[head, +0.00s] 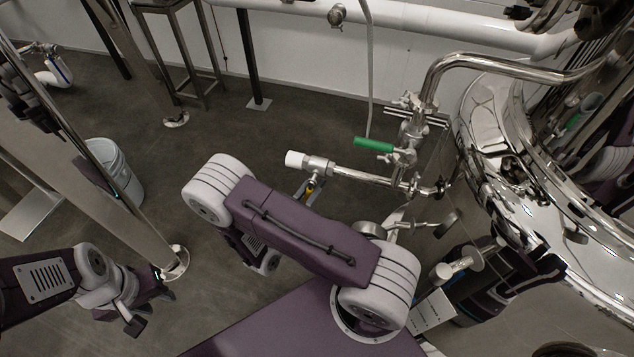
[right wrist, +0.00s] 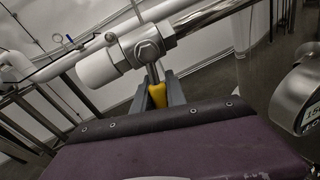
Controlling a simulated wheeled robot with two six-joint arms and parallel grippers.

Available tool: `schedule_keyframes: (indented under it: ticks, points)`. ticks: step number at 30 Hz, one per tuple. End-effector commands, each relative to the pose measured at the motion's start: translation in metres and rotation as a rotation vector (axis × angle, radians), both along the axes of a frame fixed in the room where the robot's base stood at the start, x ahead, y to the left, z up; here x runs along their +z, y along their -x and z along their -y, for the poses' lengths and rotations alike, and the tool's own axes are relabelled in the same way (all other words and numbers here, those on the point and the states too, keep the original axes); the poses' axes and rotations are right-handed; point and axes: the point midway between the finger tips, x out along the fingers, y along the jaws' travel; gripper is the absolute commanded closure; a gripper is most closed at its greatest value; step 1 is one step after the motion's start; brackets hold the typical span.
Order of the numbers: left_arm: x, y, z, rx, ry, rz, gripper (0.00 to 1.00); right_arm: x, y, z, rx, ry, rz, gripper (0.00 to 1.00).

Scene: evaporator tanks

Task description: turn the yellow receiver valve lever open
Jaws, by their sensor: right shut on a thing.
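The yellow receiver valve lever (head: 310,188) hangs below a steel valve with a white end cap (head: 295,159), on a horizontal pipe. In the right wrist view the yellow lever (right wrist: 157,95) sits between the two grey fingers of my right gripper (right wrist: 159,92), which is shut on it. The lever slants down from the valve body (right wrist: 147,47); its lower end is hidden by my gripper. In the head view my right arm hides most of that gripper. My left gripper (head: 150,308) is at the lower left, empty, with its dark fingers apart.
A green-handled valve (head: 373,144) sits on the pipework just above and right of the yellow one. A large shiny steel tank (head: 490,130) fills the right side. A grey bucket (head: 120,172) stands on the floor at left, near a steel post. Open floor lies between.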

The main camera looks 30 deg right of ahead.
Motion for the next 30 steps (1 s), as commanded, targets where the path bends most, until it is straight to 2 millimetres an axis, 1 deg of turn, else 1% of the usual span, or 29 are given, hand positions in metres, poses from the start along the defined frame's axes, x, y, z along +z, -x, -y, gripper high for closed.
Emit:
schedule_keyframes:
  ticks: [1,3,15,21,30]
  points:
    - [0.006,0.000,0.000,0.000,0.000,0.000,0.64,0.002,-0.002,-0.002,0.002,-0.026,0.028,1.00]
    - [0.009,0.000,0.000,0.000,0.000,0.000,0.64,0.003,-0.004,-0.004,0.003,-0.062,0.067,1.00]
    - [0.023,0.000,0.000,0.000,0.000,0.000,0.64,0.005,-0.013,-0.012,0.002,-0.225,0.260,1.00]
    - [0.025,0.000,0.000,0.000,0.000,0.000,0.64,0.006,-0.016,-0.014,0.003,-0.265,0.309,1.00]
    - [0.026,0.000,0.000,0.000,0.000,0.000,0.64,0.006,-0.017,-0.015,0.003,-0.281,0.329,1.00]
